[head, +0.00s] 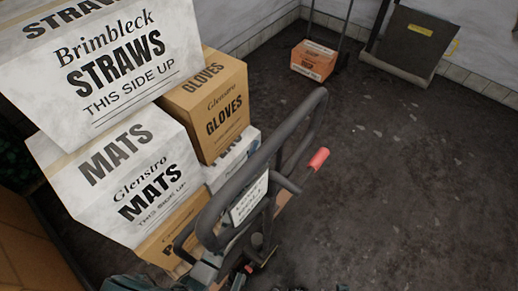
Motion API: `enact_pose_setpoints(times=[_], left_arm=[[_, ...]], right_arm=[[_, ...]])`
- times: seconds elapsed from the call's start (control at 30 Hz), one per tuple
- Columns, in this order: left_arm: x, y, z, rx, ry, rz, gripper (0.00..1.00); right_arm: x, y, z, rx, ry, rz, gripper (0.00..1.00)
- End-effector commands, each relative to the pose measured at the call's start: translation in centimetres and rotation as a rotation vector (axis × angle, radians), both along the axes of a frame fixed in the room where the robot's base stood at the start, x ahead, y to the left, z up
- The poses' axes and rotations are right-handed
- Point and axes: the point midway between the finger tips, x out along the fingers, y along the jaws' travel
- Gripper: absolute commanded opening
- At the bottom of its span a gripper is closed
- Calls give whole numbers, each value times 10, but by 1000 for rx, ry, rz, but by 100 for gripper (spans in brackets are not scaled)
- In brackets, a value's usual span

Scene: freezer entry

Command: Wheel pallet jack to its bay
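The pallet jack's dark grey looped handle (265,160) rises slantwise through the middle of the head view. My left gripper (206,270) seems to be the grey part at the bottom edge, close to the handle's lower left end. Its fingers are not clear, and I cannot tell if it touches the handle. My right gripper is not visible. No marked bay can be made out.
An orange box (313,60) sits by a thin upright frame at the back wall. A grey upright panel (408,42) stands back right. Dark floor (400,190) is clear on the right.

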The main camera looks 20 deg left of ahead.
Motion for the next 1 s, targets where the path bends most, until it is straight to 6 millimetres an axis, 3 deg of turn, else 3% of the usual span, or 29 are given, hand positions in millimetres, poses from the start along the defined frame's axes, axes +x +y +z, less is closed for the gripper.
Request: enact_pose_setpoints(times=[0.5,1.0], left_arm=[[0,9,3,-7,-7,6,52],[-2,5,1,-3,-5,5,52]], right_arm=[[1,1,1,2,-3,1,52],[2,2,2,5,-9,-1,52]])
